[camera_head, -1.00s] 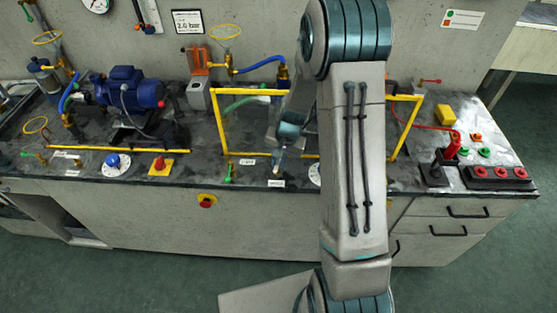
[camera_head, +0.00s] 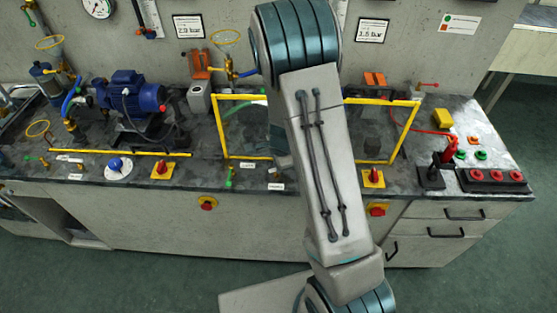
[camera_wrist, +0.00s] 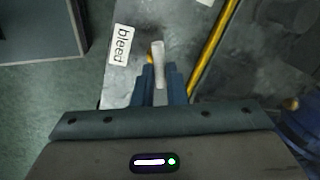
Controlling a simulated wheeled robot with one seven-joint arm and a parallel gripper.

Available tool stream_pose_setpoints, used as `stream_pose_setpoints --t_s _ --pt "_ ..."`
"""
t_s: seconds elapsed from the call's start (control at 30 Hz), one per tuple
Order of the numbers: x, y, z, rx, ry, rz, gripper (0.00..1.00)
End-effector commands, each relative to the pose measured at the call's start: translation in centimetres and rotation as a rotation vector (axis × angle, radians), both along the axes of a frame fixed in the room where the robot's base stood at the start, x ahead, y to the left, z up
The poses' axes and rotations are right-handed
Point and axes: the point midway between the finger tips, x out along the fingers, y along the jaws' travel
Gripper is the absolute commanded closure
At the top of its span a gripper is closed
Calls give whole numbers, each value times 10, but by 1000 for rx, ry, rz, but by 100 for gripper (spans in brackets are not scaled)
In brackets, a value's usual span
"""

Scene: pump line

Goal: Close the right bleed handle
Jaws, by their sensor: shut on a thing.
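In the wrist view my gripper (camera_wrist: 159,75) is shut on the pale grey lever of the right bleed handle (camera_wrist: 158,52). The lever sticks out past the fingertips, and a bit of brass shows beside it. The white "bleed" label (camera_wrist: 120,45) lies just left of it. In the head view my arm hides the gripper and the lever. A small brass valve part (camera_head: 274,174) shows at the arm's left edge, above its white label (camera_head: 277,187). Another small valve with a green handle (camera_head: 230,177) stands to the left.
A yellow pipe frame (camera_head: 243,158) runs close behind the valve; its bar (camera_wrist: 215,48) passes right of the lever in the wrist view. Yellow plates with red knobs (camera_head: 162,169) (camera_head: 373,178) sit on both sides. A blue pump (camera_head: 130,92) stands further left.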

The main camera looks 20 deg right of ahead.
Motion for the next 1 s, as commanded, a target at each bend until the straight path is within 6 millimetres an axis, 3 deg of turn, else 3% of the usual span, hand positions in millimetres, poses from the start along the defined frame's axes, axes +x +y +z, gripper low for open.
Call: stream_pose_setpoints --t_s 0.5,1.0 --pt "0 3 3 0 -2 -352 100" --pt "0 4 1 2 -4 -430 100"
